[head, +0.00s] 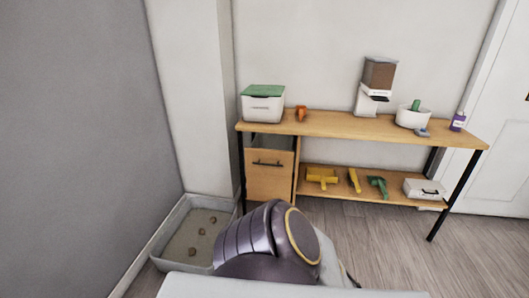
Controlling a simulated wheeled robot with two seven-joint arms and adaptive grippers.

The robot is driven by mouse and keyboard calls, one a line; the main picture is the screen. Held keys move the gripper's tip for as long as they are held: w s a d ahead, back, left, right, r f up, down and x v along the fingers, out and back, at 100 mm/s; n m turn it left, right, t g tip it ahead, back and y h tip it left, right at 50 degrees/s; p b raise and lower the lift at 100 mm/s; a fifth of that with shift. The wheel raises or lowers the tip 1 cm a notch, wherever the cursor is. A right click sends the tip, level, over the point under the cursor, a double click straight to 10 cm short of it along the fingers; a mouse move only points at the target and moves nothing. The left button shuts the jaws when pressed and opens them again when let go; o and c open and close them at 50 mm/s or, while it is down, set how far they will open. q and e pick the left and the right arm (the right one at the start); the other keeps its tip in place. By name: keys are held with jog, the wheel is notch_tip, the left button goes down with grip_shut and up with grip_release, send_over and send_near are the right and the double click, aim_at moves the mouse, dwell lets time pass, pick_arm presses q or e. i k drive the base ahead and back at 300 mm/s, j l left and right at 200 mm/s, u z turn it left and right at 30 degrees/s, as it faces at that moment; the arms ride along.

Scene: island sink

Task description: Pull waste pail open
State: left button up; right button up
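A wooden-fronted pull-out unit (270,179) with a dark horizontal bar handle (268,163) is under the left end of the wooden table; it appears to be the waste pail. Its front looks upright, with a dark gap above its top edge. I cannot tell whether it is pulled out at all. Its lower edge is partly hidden by my dark arm link in the foreground. Neither of my grippers is in view.
A grey litter tray (181,234) stands on the floor at left, near the wall. The table (340,124) bears a green-lidded white box (262,104), an orange cup (301,113) and a dispenser (375,86). Tools lie on its lower shelf. Floor at right is clear.

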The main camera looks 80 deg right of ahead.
aim_at(269, 158)
jog(key=z, duration=2.85)
